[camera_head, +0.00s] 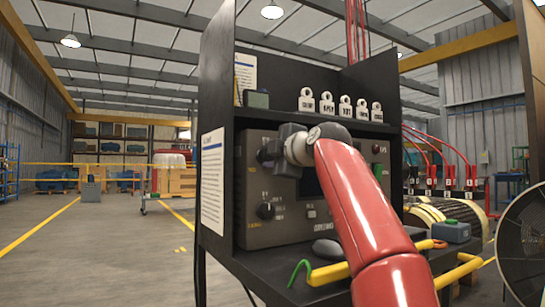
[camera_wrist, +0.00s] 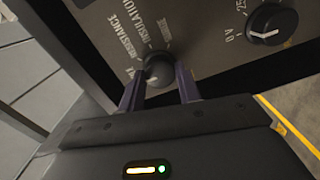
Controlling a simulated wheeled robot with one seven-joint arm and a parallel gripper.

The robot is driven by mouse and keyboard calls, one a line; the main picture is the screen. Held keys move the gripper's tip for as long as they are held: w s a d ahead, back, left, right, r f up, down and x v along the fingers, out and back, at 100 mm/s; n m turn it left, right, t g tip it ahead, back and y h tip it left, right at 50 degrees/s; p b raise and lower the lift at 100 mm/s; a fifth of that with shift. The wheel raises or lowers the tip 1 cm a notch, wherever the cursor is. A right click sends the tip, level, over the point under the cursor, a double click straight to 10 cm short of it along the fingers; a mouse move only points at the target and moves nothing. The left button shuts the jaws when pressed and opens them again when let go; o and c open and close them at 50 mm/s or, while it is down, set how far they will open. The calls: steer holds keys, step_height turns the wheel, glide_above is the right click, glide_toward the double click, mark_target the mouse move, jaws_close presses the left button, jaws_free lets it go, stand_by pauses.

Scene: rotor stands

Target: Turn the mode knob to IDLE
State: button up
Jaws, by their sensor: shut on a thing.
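The tester panel (camera_head: 285,225) is a grey face set in a black stand. The mode knob (camera_wrist: 158,66) is dark and round, with RESISTANCE and INSULATION printed around it; other labels beside it are too blurred or cut off to read. My gripper (camera_wrist: 158,80) is shut on this knob, one finger on each side. In the head view my gripper (camera_head: 284,146) is against the panel's upper left. I cannot make out the mode knob's pointer, so its setting is unclear.
A second black knob (camera_wrist: 272,23) with a white pointer and volt markings sits near the mode knob. A shelf above holds several white padlock-like tags (camera_head: 345,108). A green hook (camera_head: 299,272) and yellow handle (camera_head: 328,273) lie at the lower ledge. A fan (camera_head: 522,245) stands right.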

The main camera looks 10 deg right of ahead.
steer(key=shift+n, duration=0.3)
steer(key=o, duration=1)
steer(key=shift+c, duration=0.2)
steer(key=b+v, duration=0.3)
steer(key=v, duration=0.4)
steer(key=shift+s, duration=0.4)
steer(key=shift+d, duration=0.1)
